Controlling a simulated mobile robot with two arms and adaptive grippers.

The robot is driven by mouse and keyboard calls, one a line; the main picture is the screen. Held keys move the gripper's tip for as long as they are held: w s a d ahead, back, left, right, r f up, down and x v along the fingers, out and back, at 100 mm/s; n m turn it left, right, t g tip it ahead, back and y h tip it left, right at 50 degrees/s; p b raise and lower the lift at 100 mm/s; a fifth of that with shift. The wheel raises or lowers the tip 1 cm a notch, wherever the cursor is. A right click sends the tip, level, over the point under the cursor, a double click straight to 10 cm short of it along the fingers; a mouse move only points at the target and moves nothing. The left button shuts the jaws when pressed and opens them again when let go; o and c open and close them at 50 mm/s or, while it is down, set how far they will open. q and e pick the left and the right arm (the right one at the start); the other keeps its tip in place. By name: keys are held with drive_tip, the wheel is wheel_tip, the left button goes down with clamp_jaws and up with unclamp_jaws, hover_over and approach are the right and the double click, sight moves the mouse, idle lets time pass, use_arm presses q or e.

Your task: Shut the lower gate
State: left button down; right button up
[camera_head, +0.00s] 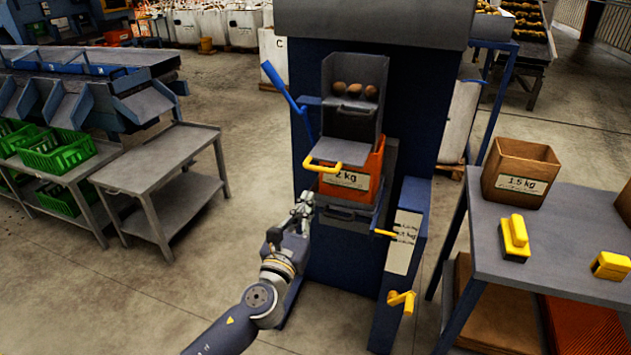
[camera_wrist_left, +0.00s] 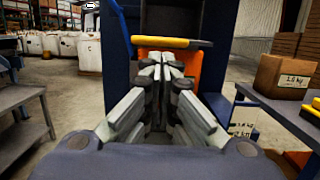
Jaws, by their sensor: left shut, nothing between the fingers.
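A grey flap with a yellow handle (camera_head: 323,165) juts out below the potato chamber on the blue machine; it looks like the lower gate, standing open. In the left wrist view a yellow and black handle bar (camera_wrist_left: 175,43) crosses just above the fingers. An orange crate (camera_head: 345,181) labelled 2 kg sits below the flap, and it shows behind the fingers in the wrist view (camera_wrist_left: 190,62). My left gripper (camera_head: 303,203) is shut and empty, low and left of the crate's front. Whether it touches anything cannot be told. My right gripper is out of view.
Several potatoes lie in the grey chamber (camera_head: 355,75) above. A blue lever (camera_head: 283,87) sticks out left of the machine. Yellow handles (camera_head: 402,300) project at lower right. A table (camera_head: 570,225) with a 1.5 kg box (camera_head: 520,172) stands right.

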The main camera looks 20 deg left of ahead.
use_arm(q)
drive_tip(key=w+r, duration=0.1)
drive_tip(key=w, duration=0.6)
drive_tip(key=shift+r, duration=0.15)
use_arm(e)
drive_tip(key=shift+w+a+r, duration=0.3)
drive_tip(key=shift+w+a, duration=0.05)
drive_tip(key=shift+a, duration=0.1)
use_arm(q)
drive_tip(key=shift+w, duration=0.1)
